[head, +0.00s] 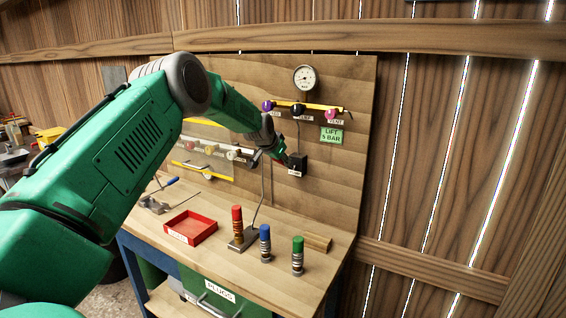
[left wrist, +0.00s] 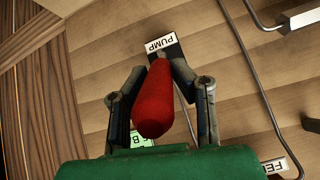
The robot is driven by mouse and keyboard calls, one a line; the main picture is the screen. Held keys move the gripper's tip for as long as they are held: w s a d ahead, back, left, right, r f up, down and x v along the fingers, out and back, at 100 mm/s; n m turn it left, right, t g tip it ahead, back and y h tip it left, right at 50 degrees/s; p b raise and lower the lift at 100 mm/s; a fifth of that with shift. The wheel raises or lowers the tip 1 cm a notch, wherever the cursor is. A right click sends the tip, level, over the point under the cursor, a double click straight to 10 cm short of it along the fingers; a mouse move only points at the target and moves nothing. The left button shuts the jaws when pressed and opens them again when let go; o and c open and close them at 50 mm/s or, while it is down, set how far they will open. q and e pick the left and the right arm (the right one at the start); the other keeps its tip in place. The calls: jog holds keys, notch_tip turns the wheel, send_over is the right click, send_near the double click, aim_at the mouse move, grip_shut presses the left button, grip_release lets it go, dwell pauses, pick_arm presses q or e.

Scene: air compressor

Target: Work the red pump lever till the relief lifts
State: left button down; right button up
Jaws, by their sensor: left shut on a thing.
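The red pump lever (left wrist: 155,102) fills the middle of the left wrist view, standing out from its dark mount beside the PUMP label (left wrist: 161,43). My left gripper (left wrist: 158,76) is shut on it, one finger on each side. In the head view the left gripper (head: 277,156) is at the board, just left of the dark pump block (head: 298,162), and mostly hides the lever. The round pressure gauge (head: 305,79) is at the top of the board; its reading is too small to tell. The dark relief knob (head: 298,109) sits below it. My right gripper is not in view.
A green sign (head: 331,136) reads LIFT 5 BAR. Purple (head: 267,106) and pink (head: 330,114) knobs flank the relief. On the bench stand red (head: 237,224), blue (head: 265,243) and green (head: 298,255) plugs, with a red tray (head: 190,228) to their left.

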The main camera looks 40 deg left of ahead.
pick_arm(q)
jog(key=shift+w+a+r, duration=0.1)
jog(key=shift+w+r, duration=0.05)
jog(key=shift+r, duration=0.2)
jog(key=c, duration=1.4)
grip_release()
jog(key=shift+o, duration=0.2)
jog(key=shift+a+f, duration=0.15)
jog(key=shift+f, duration=0.25)
jog(key=shift+r, duration=0.25)
jog(key=v, duration=1.1)
jog(key=shift+s, duration=0.25)
jog(key=shift+f, duration=0.1)
